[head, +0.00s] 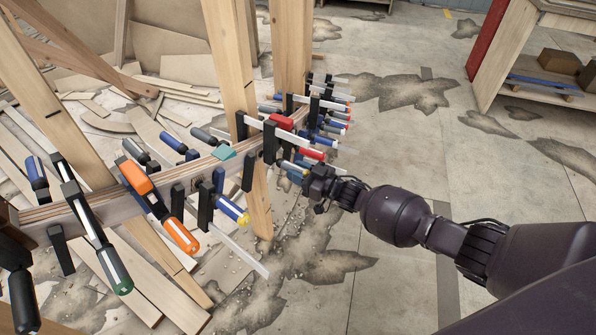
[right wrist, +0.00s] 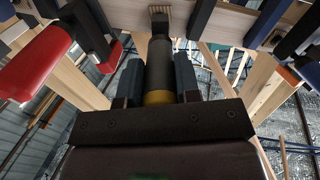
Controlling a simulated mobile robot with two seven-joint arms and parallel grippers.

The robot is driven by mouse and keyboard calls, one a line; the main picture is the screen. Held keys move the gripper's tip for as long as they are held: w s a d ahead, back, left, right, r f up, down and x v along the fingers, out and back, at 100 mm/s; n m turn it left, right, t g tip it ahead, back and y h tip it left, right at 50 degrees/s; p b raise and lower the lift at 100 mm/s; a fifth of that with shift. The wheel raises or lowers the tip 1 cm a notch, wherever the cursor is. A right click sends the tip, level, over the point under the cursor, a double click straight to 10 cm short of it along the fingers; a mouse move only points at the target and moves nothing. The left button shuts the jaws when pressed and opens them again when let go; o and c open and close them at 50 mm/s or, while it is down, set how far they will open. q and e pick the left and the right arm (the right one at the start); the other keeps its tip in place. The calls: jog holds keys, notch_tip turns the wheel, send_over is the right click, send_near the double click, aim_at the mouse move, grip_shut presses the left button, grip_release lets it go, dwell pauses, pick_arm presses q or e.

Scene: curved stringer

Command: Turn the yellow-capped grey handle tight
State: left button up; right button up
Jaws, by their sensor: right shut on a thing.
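The grey handle (right wrist: 159,66) with its yellow cap (right wrist: 158,98) stands in the middle of the right wrist view, its cap end towards my palm. My right gripper (right wrist: 158,75) is shut on it, one finger on each side. In the head view my right gripper (head: 313,183) reaches in from the right to the far part of the curved stringer (head: 120,195). My left gripper is not in view.
A red clamp handle (right wrist: 35,65) is close on the left in the right wrist view. Several clamps with orange (head: 180,236), green and blue handles line the stringer. Wooden posts (head: 232,60) stand behind it. A shelf (head: 535,50) stands at upper right; the floor between is clear.

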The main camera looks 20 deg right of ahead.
jog(key=o, duration=0.9)
jog(key=shift+s+d, duration=0.25)
jog(key=p+v, duration=0.1)
jog(key=v, duration=0.9)
jog(key=shift+p, duration=0.3)
